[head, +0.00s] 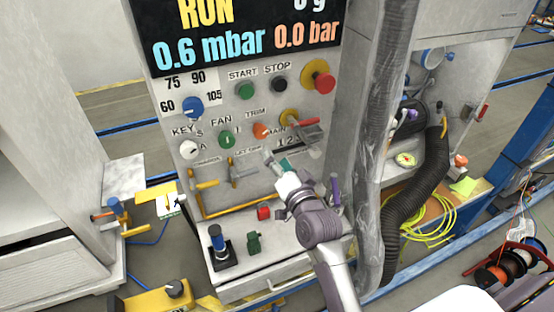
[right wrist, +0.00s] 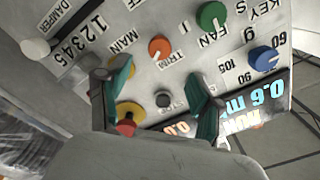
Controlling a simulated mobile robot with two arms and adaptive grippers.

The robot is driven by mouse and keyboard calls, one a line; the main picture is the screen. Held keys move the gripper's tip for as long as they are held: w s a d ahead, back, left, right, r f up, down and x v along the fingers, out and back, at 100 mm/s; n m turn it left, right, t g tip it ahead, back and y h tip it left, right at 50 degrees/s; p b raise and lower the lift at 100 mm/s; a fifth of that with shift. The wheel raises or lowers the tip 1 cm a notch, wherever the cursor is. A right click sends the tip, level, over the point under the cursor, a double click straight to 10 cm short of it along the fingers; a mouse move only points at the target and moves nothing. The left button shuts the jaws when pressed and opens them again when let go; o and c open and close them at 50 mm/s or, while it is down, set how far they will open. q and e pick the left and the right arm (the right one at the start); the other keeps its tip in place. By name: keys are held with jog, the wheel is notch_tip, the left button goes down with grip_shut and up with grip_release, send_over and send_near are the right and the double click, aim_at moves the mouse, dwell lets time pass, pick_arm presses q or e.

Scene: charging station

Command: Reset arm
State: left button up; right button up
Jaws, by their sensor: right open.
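My right gripper (head: 276,162) is in front of the lower right of the control panel (head: 215,108), below the MAIN switch (head: 292,117). In the right wrist view, its two green-tipped fingers (right wrist: 160,88) are spread apart with nothing between them. The panel's orange TRIM knob (right wrist: 160,48), green FAN knob (right wrist: 211,15) and white DAMPER handle (right wrist: 36,48) show beyond the fingers. One finger partly covers the MAIN switch there. My left gripper is not in view.
The display (head: 245,35) reads RUN, 0.6 mbar and 0.0 bar. A red mushroom button (head: 324,82) sits at the panel's right. A grey wrapped duct (head: 378,150) stands close right of my arm. A blue-topped joystick (head: 217,240) stands on the ledge.

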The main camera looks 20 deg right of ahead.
jog(key=s+a+f+n+g+y, duration=0.1)
jog(key=s+a+f+n+g, duration=0.1)
jog(key=s+f+n+g, duration=0.65)
jog(key=s+d+f+n+g+h, duration=0.1)
jog(key=s+f+g, duration=0.25)
jog(key=s, duration=0.75)
jog(key=s+d+f+n+g, duration=0.15)
jog(key=s+f, duration=0.25)
jog(key=s, duration=0.7)
notch_tip(320, 180, down, 26)
jog(key=s+g+b, duration=0.1)
jog(key=g, duration=0.1)
jog(key=s+d+f+g+b, duration=0.1)
jog(key=s+d+f, duration=0.1)
jog(key=s+f, duration=1.5)
jog(key=shift+s+d+f+n+h, duration=0.15)
jog(key=shift+d+f+n+h, duration=0.2)
jog(key=shift+f, duration=0.2)
jog(key=shift+g, duration=0.25)
